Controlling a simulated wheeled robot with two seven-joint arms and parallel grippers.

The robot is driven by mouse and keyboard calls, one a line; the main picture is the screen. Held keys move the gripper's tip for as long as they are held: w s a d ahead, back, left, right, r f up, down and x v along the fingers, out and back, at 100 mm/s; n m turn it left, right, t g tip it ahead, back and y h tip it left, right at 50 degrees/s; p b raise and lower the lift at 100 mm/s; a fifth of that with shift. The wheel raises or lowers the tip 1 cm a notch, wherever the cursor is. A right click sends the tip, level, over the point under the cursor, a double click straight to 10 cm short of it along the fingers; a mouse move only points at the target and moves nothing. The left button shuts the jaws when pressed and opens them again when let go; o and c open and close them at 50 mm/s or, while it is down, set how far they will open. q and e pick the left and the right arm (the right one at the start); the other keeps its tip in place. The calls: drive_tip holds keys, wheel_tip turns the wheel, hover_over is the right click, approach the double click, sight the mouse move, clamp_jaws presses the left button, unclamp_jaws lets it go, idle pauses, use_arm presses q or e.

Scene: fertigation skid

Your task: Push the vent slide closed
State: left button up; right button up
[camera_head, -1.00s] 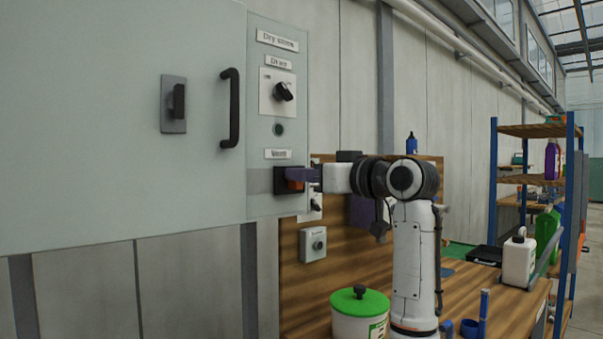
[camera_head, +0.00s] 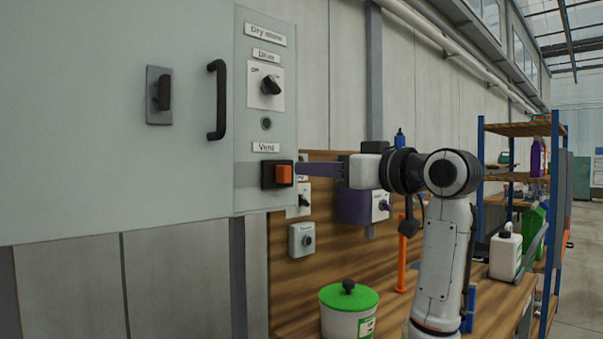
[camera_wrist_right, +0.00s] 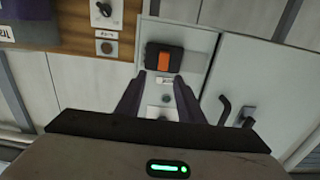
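The vent slide is an orange block (camera_head: 284,174) in a black housing (camera_head: 268,175), under the "Vent" label on the grey cabinet panel. In the head view it shows toward the housing's right side. In the right wrist view the orange block (camera_wrist_right: 164,61) shows near the middle of the dark housing (camera_wrist_right: 151,57). My right gripper (camera_head: 298,169) is just right of the housing, its dark fingers pointing left at it. The wrist view shows the fingertips (camera_wrist_right: 161,76) spread with nothing between them, short of the block. Contact is not visible. My left gripper is out of view.
Above the vent are a dryer dial (camera_head: 271,85) and a black door handle (camera_head: 217,100). A wooden board (camera_head: 340,255) with small switch boxes stands behind my right arm. A green-lidded tub (camera_head: 348,310) is below. A blue-framed shelf (camera_head: 515,130) stands at right.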

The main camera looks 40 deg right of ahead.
drive_tip(key=s, duration=0.3)
idle(0.5)
